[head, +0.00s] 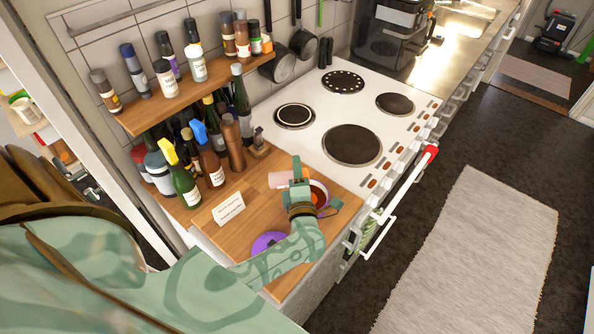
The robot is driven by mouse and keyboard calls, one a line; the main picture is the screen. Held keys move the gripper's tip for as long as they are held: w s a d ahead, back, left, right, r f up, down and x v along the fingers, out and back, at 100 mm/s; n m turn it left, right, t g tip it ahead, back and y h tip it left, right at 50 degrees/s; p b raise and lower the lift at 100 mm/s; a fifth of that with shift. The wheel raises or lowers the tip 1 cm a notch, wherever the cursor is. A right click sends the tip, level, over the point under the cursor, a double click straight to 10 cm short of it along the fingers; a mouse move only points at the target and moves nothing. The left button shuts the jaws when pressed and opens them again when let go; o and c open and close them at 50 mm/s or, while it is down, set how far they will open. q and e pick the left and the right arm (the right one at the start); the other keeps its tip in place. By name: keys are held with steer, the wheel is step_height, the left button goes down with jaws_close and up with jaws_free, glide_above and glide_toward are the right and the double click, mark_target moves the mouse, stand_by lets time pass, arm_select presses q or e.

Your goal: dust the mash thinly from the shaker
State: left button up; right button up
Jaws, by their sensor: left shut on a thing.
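My left gripper (298,184) is over the wooden counter near its cooker end. It is shut on a pale pink cylinder, probably the shaker (278,180), which sticks out to the left and looks tipped on its side. Just right of and partly behind the gripper is a round purple-rimmed vessel with reddish-brown contents (319,194), possibly the mash. The gripper hides part of this vessel. I cannot tell whether anything falls from the shaker. My right gripper is not in view.
A purple disc (267,242) lies on the counter (254,204), partly behind my forearm. A white card (228,208) stands to the left. Several bottles (184,186) crowd the back under a wooden shelf (200,94). The white cooker (310,90) adjoins on the right, its plates empty.

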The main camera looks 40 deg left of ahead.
arm_select(q)
steer(key=shift+f+m, duration=0.25)
steer(key=shift+m, duration=0.35)
stand_by(2.1)
